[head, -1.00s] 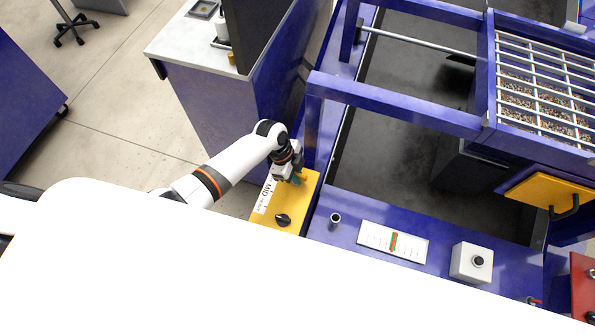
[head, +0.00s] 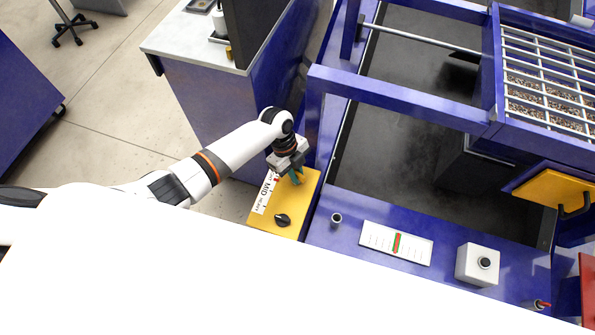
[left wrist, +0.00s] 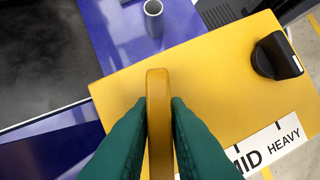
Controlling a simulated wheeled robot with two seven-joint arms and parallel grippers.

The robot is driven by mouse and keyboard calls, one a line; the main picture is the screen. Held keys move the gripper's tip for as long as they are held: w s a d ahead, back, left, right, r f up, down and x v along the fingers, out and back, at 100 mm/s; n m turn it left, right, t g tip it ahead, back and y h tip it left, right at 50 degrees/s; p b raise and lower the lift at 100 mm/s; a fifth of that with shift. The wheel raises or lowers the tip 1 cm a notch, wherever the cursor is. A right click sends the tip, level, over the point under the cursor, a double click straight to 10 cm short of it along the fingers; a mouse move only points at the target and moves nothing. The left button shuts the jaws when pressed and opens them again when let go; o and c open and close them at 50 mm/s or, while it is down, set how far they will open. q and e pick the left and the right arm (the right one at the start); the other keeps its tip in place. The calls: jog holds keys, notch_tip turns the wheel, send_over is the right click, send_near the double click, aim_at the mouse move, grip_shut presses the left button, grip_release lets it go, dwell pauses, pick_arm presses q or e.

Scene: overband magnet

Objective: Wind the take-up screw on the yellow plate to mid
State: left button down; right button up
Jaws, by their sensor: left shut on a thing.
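The yellow plate (head: 299,207) is a yellow-topped block at the left end of the blue frame. It carries a black knob (head: 282,220) and a white scale label (head: 264,194) on which MID and HEAVY can be read. My left gripper (head: 297,177) is over the plate's far part. In the left wrist view its green fingers (left wrist: 159,120) are shut on both sides of an upright ochre handle (left wrist: 158,88). The black knob (left wrist: 277,56) is apart from the fingers. The handle's foot and part of the label are hidden. My right gripper is not in view.
A blue post and beam (head: 400,102) stand close behind the plate. Bare floor lies left.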

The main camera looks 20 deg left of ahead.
pick_arm(q)
jog(key=shift+m, duration=0.3)
jog(key=shift+w+f+m+b, duration=0.1)
jog(key=shift+f+m+b, duration=0.05)
jog(key=shift+m+b, duration=0.5)
jog(key=shift+m+g+y, duration=0.3)
jog(key=shift+m+g, duration=0.1)
jog(key=shift+m, duration=0.25)
jog(key=shift+b, duration=0.35)
jog(key=shift+m+b, duration=0.55)
jog(key=shift+m, duration=0.15)
jog(key=shift+m+g+y, duration=0.4)
jog(key=shift+m, duration=0.3)
